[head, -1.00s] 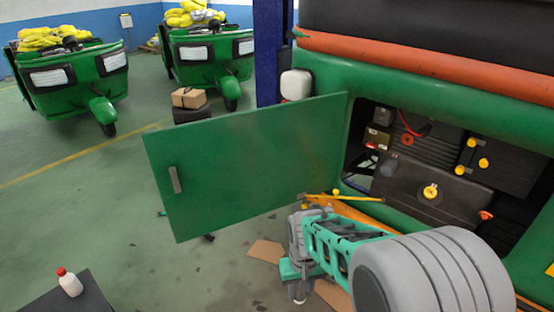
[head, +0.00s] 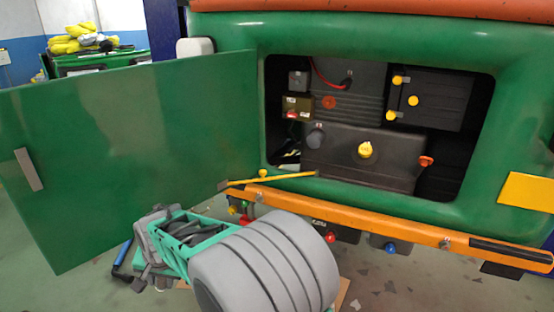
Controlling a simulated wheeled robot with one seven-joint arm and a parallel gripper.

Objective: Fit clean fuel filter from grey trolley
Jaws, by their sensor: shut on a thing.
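My arm reaches in from the bottom, and my gripper (head: 148,280) is at its far end, low in front of the green door (head: 130,150). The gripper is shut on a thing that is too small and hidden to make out. The open bay (head: 470,150) in the green body lies up and to the right, well apart from the gripper. I cannot tell which part is a filter seat. The grey trolley is not in view.
The door stands swung out to the left. A yellow rod (head: 270,180) runs from its lower edge to the bay sill. An orange bar (head: 380,220) crosses below the bay. A blue-handled thing (head: 122,253) lies beside the gripper. Floor is open at the bottom right.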

